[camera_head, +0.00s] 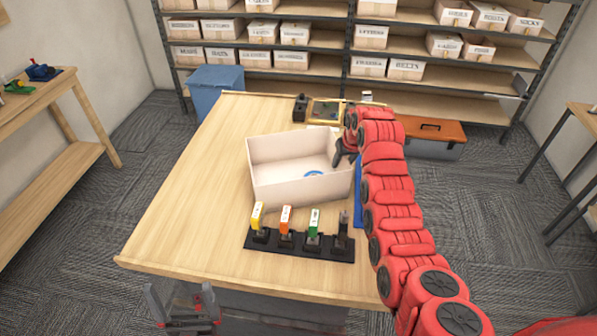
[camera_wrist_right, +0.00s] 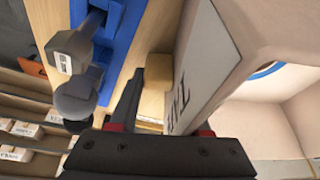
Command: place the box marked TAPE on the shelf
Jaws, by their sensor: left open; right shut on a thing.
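A white open-topped box (camera_head: 275,185) stands on the wooden table (camera_head: 190,190), with a blue ring-shaped thing (camera_head: 314,173) inside. In the right wrist view, a label with partly visible letters, seemingly TAPE, is on the box's outer side (camera_wrist_right: 205,65). My right gripper (camera_head: 345,152) is at the box's right wall and shut on it; its fingers also show in the right wrist view (camera_wrist_right: 165,108). My left gripper (camera_head: 182,308) is open and empty, low in front of the table's near edge. The shelf rack (camera_head: 350,65) stands at the back wall.
Several labelled boxes fill the upper rack levels; the lower right board (camera_head: 440,97) looks largely bare. A black rack (camera_head: 300,245) with coloured items stands in front of the box. A blue bin (camera_head: 215,92) and orange-lidded toolbox (camera_head: 433,135) stand beyond the table.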

